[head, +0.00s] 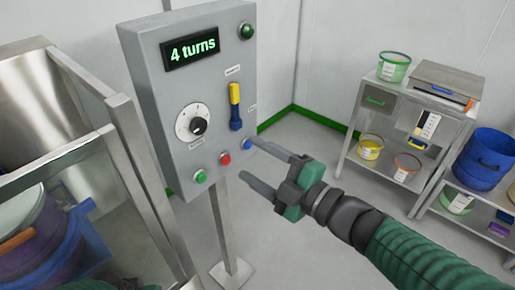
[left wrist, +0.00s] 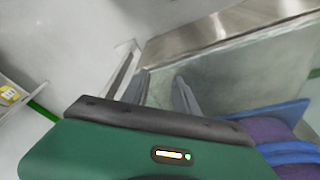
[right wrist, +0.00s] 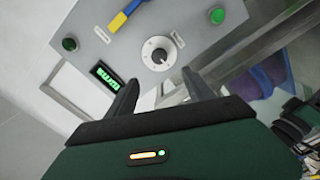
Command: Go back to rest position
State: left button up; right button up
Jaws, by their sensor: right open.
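My right gripper (head: 248,162) is open and empty in front of the lower right of the grey control box (head: 215,75). Its upper fingertip overlaps the box's edge near the blue button (head: 247,144); I cannot tell the exact gap. In the right wrist view its fingers (right wrist: 160,88) stand apart with the box's dial (right wrist: 160,54) beyond them. My left gripper (left wrist: 160,85) is open and empty in the left wrist view, facing the clear panel and metal frame. In the head view only a bit of my left arm shows at the bottom edge.
The box's display (head: 191,53) reads "4 turns". A metal-framed enclosure (head: 125,125) with a purple and blue drum (head: 45,240) is at left. A shelf cart (head: 345,135) with buckets stands at back right, beside blue tubs (head: 485,160). The floor between is clear.

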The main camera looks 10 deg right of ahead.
jog(key=shift+s+f, duration=0.1)
jog(key=shift+d, duration=0.1)
dwell(0.3)
jog(key=w+d+f+m+g+h, duration=0.1)
jog(key=w+d+f+m+h, duration=0.1)
jog(key=d+f+m+h, duration=0.5)
jog(key=w+d+f+m+g+h, duration=0.1)
jog(key=d+f+m+g+h, duration=0.15)
jog(key=f+m, duration=0.45)
jog(key=s+d+f+m+g+h, duration=0.1)
jog(key=s+f+m+g, duration=0.5)
jog(key=s+f, duration=0.8)
notch_tip(320, 180, up, 13)
jog(key=g+p, duration=0.2)
jog(key=p, duration=1.3)
jog(key=shift+a+f, duration=0.2)
jog(key=shift+a, duration=0.15)
